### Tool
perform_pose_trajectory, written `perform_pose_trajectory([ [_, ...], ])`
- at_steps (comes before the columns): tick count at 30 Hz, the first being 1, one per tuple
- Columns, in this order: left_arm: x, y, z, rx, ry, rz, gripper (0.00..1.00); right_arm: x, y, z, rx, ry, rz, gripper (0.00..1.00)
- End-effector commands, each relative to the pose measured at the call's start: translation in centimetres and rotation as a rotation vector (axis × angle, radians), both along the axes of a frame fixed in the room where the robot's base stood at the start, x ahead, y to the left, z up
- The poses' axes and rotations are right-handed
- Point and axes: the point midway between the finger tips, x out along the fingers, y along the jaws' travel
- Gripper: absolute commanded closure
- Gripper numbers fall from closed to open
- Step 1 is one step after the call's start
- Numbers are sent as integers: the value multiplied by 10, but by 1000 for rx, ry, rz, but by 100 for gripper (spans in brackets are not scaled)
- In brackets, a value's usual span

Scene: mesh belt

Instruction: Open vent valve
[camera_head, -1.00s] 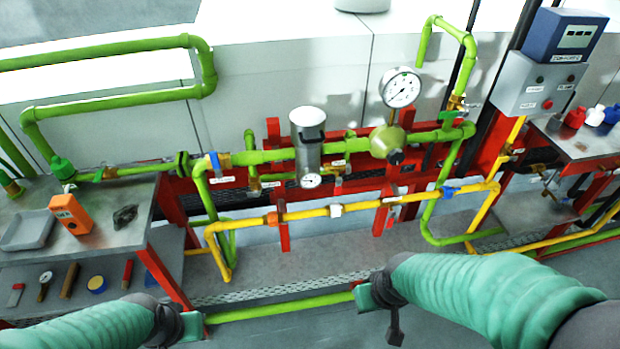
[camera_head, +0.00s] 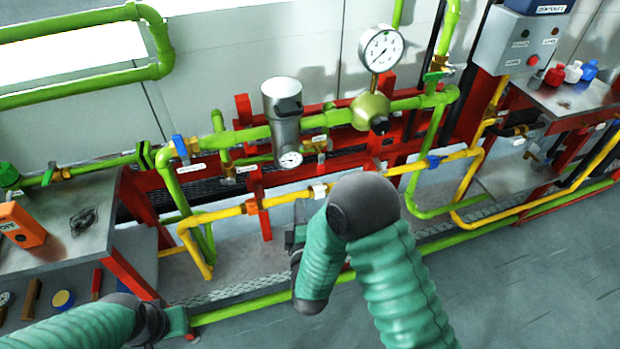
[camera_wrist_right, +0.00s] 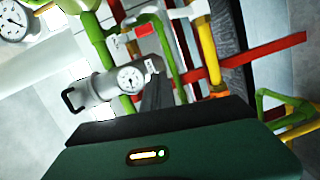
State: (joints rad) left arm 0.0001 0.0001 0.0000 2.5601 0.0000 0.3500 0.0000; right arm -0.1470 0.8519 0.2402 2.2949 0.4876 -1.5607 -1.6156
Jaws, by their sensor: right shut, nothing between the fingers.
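I cannot tell which valve is the vent valve, because the small labels are unreadable. Blue-handled valves sit on the green pipe at left (camera_head: 181,147) and near the yellow pipe at right (camera_head: 433,162). A green-handled valve (camera_head: 436,76) is below the upper right pipe. Small labelled valves sit under the grey filter (camera_head: 284,115) at its right (camera_head: 320,143) and left (camera_head: 228,172). My right gripper (camera_wrist_right: 158,92) is shut and empty, its dark fingers pointing toward the pipework; my forearm mostly hides it in the head view. My left gripper (camera_head: 178,322) is low at left, jaws unclear.
A round gauge (camera_head: 382,50) stands above a green regulator (camera_head: 370,110). The yellow pipe (camera_head: 380,168) runs low across the red frame (camera_head: 262,215). Tables stand at left (camera_head: 95,235) and right (camera_head: 560,100). The floor at lower right is clear.

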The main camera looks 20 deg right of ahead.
Motion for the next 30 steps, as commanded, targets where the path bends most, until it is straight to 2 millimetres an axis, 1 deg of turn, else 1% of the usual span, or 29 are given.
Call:
perform_pose_trajectory([
  [1,0,0,-4,0,0,0,100,-2,0,-4,-51,-21,-10,100],
  [5,0,0,-5,0,0,0,100,-6,-2,0,-129,-58,-31,100],
  [14,0,0,-4,0,0,0,100,-5,-2,2,-135,-63,-33,100],
  [17,0,0,-4,0,0,0,100,1,-3,2,-133,-63,-34,100],
  [20,0,0,-4,0,0,0,100,14,-7,2,-132,-64,-36,100],
  [30,0,0,-6,0,0,0,100,86,-22,2,-132,-65,-35,100],
])
